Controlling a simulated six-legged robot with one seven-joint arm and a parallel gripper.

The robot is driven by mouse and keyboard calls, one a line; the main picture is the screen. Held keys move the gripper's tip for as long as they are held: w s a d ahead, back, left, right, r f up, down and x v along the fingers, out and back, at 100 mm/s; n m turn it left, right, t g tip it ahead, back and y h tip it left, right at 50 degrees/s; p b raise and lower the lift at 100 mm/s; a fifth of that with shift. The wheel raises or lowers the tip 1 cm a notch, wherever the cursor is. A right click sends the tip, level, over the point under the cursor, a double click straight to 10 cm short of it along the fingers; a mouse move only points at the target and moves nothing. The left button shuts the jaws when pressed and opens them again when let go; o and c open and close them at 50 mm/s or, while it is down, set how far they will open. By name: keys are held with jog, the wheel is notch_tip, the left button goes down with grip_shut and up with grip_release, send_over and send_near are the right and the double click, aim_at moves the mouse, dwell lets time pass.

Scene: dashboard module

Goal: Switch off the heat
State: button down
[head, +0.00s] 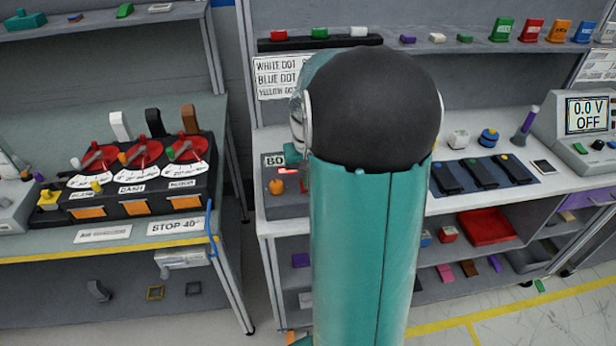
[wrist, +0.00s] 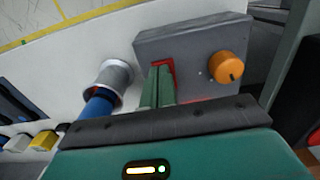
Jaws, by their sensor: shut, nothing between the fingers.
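A grey control box (head: 270,206) stands on the white bench, partly hidden by my teal arm in the head view. Its sign starts with "BO"; the rest is covered. An orange knob (head: 277,187) and a small red-lit patch (head: 288,171) show on it. In the wrist view the box (wrist: 200,45) carries the orange knob (wrist: 228,68) with a dark pointer mark. My gripper (wrist: 158,72) is shut and empty, its green fingers over a red part (wrist: 171,68) left of the knob. Whether they touch it, I cannot tell. The fingers hide most of the red part.
A silver cylinder (wrist: 113,76) with a blue part (wrist: 98,103) stands left of the fingers. A left bench holds a module with red dials (head: 143,151). A meter (head: 586,113) reading "0.0 V OFF" stands right. Dark pads (head: 480,173) lie on the white bench.

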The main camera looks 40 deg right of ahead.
jog(key=shift+s+a+f, duration=0.15)
jog(key=shift+s+f, duration=0.1)
jog(key=shift+f, duration=0.3)
jog(key=shift+w, duration=0.15)
jog(key=shift+w+d+r, duration=0.15)
jog(key=shift+w+d, duration=0.35)
jog(key=shift+w, duration=0.2)
jog(key=shift+r, duration=0.25)
notch_tip(320, 180, up, 14)
jog(key=shift+s+r, duration=0.2)
jog(key=shift+s, duration=0.1)
